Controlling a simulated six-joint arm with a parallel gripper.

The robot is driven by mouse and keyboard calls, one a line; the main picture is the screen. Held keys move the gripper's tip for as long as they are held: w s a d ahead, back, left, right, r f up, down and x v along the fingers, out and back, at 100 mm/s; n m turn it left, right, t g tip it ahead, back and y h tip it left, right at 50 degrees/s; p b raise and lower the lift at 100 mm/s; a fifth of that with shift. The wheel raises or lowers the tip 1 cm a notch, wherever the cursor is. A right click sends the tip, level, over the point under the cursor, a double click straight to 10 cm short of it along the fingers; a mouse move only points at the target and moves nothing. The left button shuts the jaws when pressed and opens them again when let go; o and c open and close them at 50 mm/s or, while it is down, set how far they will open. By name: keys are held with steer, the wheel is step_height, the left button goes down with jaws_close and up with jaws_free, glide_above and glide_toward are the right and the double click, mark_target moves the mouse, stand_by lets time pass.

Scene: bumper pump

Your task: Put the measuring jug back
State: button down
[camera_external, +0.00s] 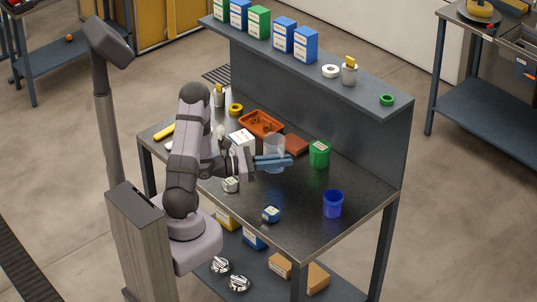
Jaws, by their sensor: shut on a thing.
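The measuring jug (274,143) is a clear, see-through vessel standing upright at the middle of the workbench. My gripper (287,160) reaches in from the left with its blue fingers level and is shut on the jug's lower part. The fingers hide some of the jug's near side. I cannot tell whether its base touches the bench top or is slightly above it.
The workbench (300,208) also holds an orange-red tray (262,122), a brown block (296,145), a green tub (320,154), a blue cup (333,204), a small blue-and-white box (271,214) and a white box (243,140). The front right is mostly clear.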

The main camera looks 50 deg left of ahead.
steer(key=shift+f, duration=3.35)
steer(key=shift+f, duration=0.1)
steer(key=c, duration=1.9)
jaws_free()
steer(key=shift+o, duration=0.2)
